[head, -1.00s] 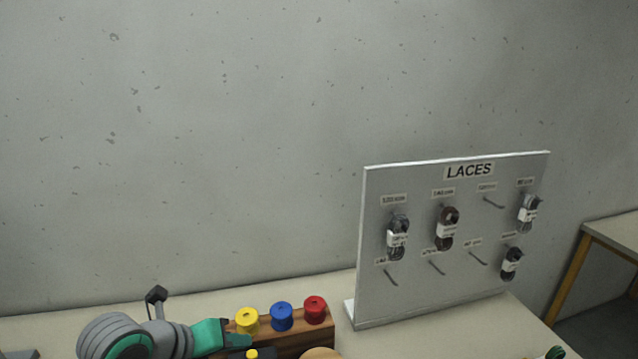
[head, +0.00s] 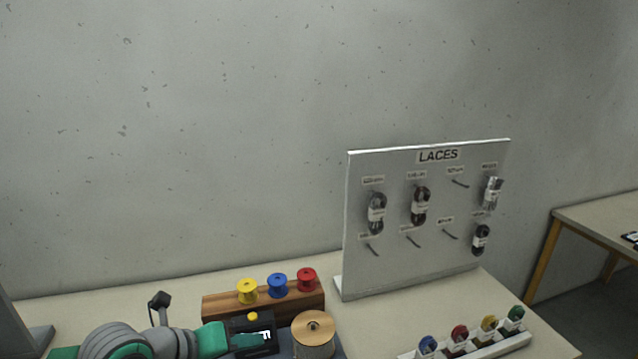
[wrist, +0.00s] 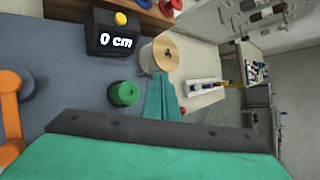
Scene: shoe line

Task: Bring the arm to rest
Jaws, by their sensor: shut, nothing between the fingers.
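My gripper (wrist: 163,98) shows in the wrist view as teal fingers closed together with nothing between them. It is over the bench, and a green spool (wrist: 125,93) appears just left of the fingertips. In the head view my grey and teal arm lies low across the bottom left. Its teal end reaches right, in front of a black box. The exact fingertips are hard to make out there.
The black box (wrist: 112,35) reads "0 cm". A wooden-topped reel (head: 313,322) stands right of it. Yellow, blue and red spools (head: 277,283) sit on a wooden block behind. The LACES board (head: 420,245) and a white rack (head: 510,343) are further right. An orange part (wrist: 12,95) is at left.

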